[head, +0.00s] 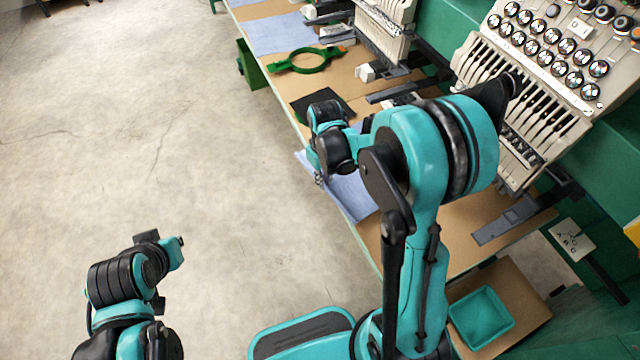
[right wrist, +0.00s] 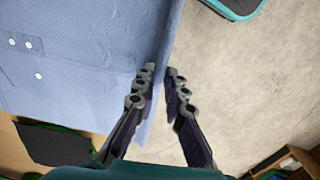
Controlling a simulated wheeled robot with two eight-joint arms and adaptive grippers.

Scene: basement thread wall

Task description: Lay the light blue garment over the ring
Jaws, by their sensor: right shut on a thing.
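The light blue garment (head: 347,190) lies on the brown table and partly overhangs its left edge; my right arm hides some of it. It fills the upper left of the right wrist view (right wrist: 85,65), with a few white buttons. My right gripper (head: 319,178) is at its overhanging edge, and in the wrist view its fingers (right wrist: 158,72) pinch that edge. A green ring (head: 306,71) lies further along the table, its opening bare. A black cloth (head: 325,105) lies between them, with green showing at its border. My left gripper (head: 172,246) is over the floor, its fingers unclear.
Embroidery machines (head: 540,85) with dark arms reach over the table's right side. Another light blue cloth (head: 272,36) lies flat beyond the ring. A teal tray (head: 482,318) sits on a lower brown surface at the right. The floor (head: 150,130) left of the table is clear.

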